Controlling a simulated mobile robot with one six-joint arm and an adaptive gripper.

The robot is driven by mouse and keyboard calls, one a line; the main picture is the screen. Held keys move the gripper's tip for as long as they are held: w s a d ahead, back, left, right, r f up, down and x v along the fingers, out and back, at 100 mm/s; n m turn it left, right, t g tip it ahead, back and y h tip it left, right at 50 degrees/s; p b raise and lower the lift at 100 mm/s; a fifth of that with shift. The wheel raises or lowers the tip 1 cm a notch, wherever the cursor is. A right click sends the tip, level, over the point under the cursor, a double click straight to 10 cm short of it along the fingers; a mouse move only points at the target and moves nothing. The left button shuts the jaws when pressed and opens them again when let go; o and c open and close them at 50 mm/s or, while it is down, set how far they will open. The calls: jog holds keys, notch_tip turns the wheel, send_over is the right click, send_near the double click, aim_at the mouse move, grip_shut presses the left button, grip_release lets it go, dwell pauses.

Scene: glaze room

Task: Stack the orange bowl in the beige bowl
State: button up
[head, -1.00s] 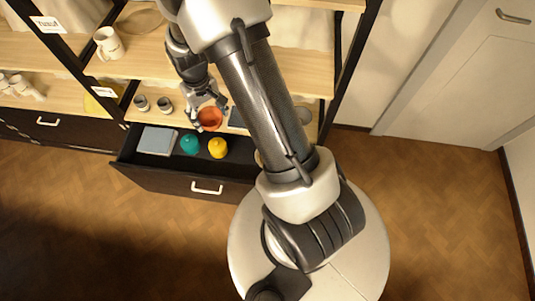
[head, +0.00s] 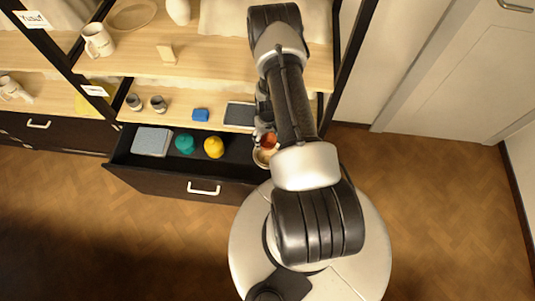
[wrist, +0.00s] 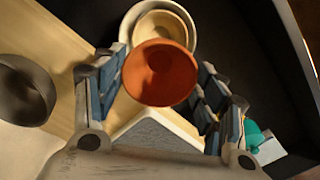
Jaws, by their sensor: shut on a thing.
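My gripper (wrist: 161,64) is shut on the orange bowl (wrist: 163,78), which sits between its fingers in the wrist view. The orange bowl also shows in the head view (head: 268,141), partly hidden by my arm. The beige bowl (wrist: 133,22) lies beyond and partly behind the orange bowl in the wrist view, with a second pale rim inside it. In the head view the beige bowl (head: 261,159) is at the right part of the open drawer, just below the orange bowl. I cannot tell whether the two bowls touch.
The open drawer (head: 150,180) also holds a grey-blue box (head: 152,141), a teal thing (head: 184,143) and a yellow thing (head: 213,147). A grey bowl (wrist: 22,90) shows in the wrist view.

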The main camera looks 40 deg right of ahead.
notch_tip(320, 180, down, 13)
jog(key=b, duration=0.4)
jog(key=shift+r, duration=0.1)
jog(key=shift+f, duration=0.2)
jog(key=o, duration=1.2)
jog(key=shift+r, duration=0.1)
notch_tip(320, 180, up, 12)
jog(key=p, duration=0.4)
jog(key=shift+r, duration=0.1)
